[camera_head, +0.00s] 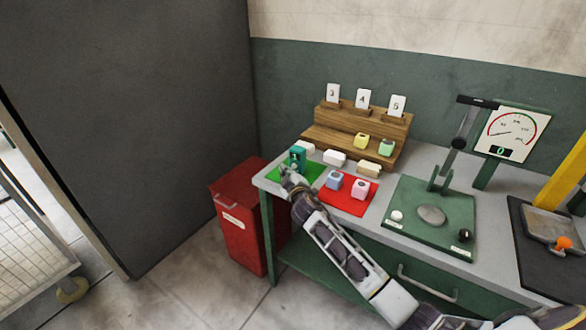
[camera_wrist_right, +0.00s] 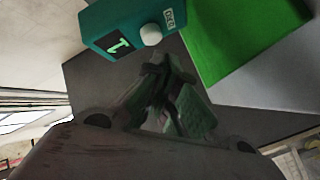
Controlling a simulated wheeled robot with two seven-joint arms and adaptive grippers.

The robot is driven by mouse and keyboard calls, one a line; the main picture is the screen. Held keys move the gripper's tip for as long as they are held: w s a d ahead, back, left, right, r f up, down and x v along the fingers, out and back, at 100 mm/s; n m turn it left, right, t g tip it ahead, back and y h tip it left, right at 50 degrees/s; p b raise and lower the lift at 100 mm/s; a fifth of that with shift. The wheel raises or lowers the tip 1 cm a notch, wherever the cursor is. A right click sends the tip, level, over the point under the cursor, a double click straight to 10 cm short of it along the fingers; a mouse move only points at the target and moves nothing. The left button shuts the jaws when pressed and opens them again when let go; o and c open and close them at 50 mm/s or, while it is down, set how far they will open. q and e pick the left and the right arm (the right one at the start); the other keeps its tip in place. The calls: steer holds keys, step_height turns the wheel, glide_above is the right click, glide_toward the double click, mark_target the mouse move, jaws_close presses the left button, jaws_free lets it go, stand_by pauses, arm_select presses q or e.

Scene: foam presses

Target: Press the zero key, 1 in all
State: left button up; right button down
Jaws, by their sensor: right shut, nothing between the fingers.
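A teal counter box (camera_head: 298,153) stands at the left end of the table, by the green mat. In the right wrist view the teal box (camera_wrist_right: 118,28) shows a dark display with a green 1, a round pale key (camera_wrist_right: 151,35) and a small label (camera_wrist_right: 169,17) too blurred to read surely. My right gripper (camera_head: 286,171) is shut and empty, close in front of the box. In the wrist view its fingertips (camera_wrist_right: 168,68) are just below the pale key, with a gap visible between. My left gripper is not in view.
The green mat (camera_head: 313,178) and a red mat (camera_head: 345,203) with coloured blocks lie on the table. Behind is a wooden stepped rack (camera_head: 350,140) with numbered cards. A green press plate (camera_head: 411,228) and dial gauge (camera_head: 512,131) stand right; a red bin (camera_head: 240,230) stands below left.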

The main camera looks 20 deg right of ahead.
steer(key=shift+w+d, duration=0.6)
steer(key=shift+d, duration=0.05)
stand_by(1.7)
steer(key=shift+s+a, duration=0.15)
steer(key=shift+a, duration=0.05)
steer(key=shift+s+a, duration=0.45)
stand_by(0.7)
steer(key=shift+s+a, duration=1.7)
steer(key=shift+a, duration=0.15)
steer(key=shift+s, duration=0.1)
